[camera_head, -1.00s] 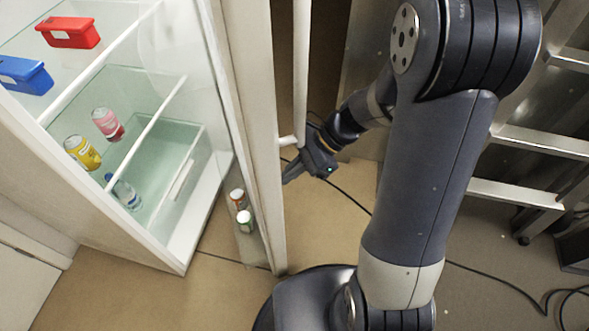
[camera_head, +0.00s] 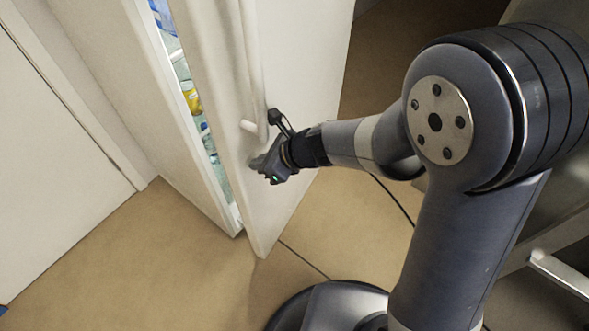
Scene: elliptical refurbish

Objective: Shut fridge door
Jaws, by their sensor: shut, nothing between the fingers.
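The fridge door (camera_head: 292,75) is white and stands ajar, with a narrow gap between it and the fridge body (camera_head: 130,90). Through the gap show a yellow can (camera_head: 191,97) and some blue and clear items. A long white handle (camera_head: 251,60) runs along the door's outer face and ends in a short peg. My gripper (camera_head: 256,164) is shut and empty. Its tips are at the door's outer face, just below the handle's lower end. They look to be touching the door, though exact contact is hard to tell.
A white cabinet panel (camera_head: 55,160) stands left of the fridge. Brown floor (camera_head: 130,270) is clear in front of it.

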